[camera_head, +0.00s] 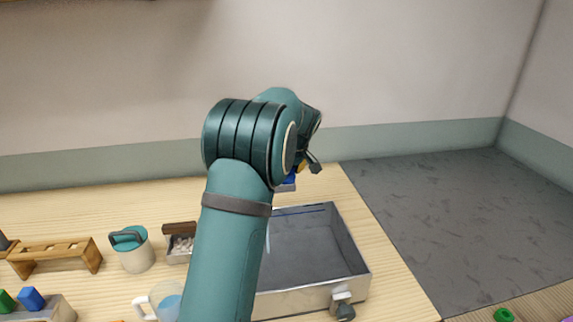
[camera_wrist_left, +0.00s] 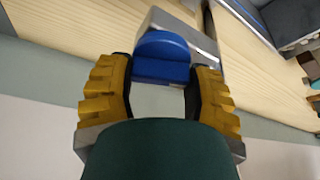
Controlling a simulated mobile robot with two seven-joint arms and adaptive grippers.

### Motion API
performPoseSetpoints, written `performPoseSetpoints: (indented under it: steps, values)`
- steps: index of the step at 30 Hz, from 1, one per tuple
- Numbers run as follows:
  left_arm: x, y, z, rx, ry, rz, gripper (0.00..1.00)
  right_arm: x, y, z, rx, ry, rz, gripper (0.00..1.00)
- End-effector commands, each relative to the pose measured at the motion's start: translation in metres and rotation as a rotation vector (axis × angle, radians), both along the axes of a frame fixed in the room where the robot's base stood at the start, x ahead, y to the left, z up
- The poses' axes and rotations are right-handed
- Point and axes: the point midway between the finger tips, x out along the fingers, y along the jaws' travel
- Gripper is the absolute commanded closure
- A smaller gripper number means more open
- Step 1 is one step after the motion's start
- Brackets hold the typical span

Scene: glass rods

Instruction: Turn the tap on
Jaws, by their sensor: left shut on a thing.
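The tap's blue handle (camera_wrist_left: 161,52) shows in the left wrist view on a grey metal tap body (camera_wrist_left: 203,42). My left gripper (camera_wrist_left: 162,72) has its yellow fingers on either side of the blue handle and is shut on it. In the head view my left gripper (camera_head: 308,167) is at the back edge of the basin, mostly hidden behind my teal arm. Only a small bit of the blue handle (camera_head: 290,179) shows there below it. The spout is hidden in the head view. My right gripper is not in view.
A metal basin (camera_head: 300,302) stands below the gripper, with a drain valve (camera_head: 343,305) on its front. The wall is close behind.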

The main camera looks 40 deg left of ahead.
Motion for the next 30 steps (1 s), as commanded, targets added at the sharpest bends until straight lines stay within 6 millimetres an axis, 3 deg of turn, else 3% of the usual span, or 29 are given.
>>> performPoseSetpoints:
  steps: [8,30]
  values:
    - [0.001,0.000,0.004,0.002,0.001,0.262,0.81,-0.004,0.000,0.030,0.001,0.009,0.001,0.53]
    - [0.000,0.001,0.003,0.002,-0.001,0.945,0.81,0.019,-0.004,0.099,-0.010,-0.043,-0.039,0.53]
